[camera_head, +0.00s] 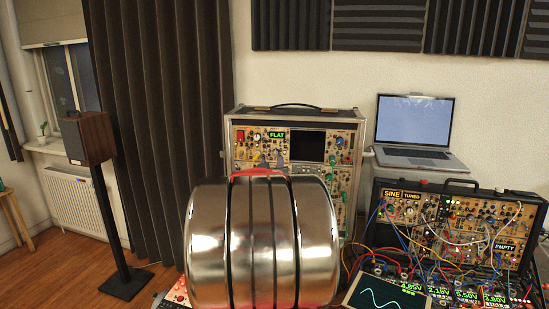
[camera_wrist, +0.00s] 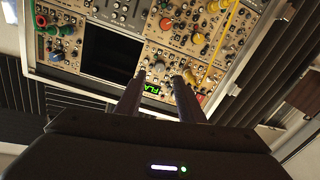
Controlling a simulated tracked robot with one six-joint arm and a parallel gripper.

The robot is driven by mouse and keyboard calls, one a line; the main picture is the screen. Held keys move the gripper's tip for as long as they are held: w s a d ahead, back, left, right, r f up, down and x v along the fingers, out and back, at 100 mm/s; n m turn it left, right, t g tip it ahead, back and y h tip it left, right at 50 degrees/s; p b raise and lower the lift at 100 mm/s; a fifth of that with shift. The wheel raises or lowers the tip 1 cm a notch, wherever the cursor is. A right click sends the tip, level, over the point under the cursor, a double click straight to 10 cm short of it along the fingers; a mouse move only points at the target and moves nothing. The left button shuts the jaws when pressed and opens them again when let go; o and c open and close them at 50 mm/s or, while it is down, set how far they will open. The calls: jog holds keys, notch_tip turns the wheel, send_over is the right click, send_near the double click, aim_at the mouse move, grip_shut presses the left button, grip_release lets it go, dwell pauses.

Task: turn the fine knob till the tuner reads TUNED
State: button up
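A tuner display (camera_head: 277,134) on the tall left synth case (camera_head: 240,118) reads FLAT in green. It also shows, upside down and partly hidden by a finger, in the wrist view (camera_wrist: 152,88). My gripper (camera_head: 271,160) is in front of that case, just below the display in the head view. In the wrist view its two fingers (camera_wrist: 159,76) are spread apart, pointing at a panel crowded with small knobs. I see nothing held between them. Which knob is the fine knob, and whether a finger touches one, I cannot tell.
A silver arm part of mine hides the left case's lower half. A lower case (camera_head: 510,187) at right bears signs SINE, TUNED and EMPTY, with many patch cables. A laptop (camera_head: 415,125) stands behind it. Yellow cables (camera_wrist: 222,45) hang beside the fingers.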

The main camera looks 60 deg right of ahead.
aim_at(275, 154)
jog(key=shift+x, duration=3.7)
grip_shut()
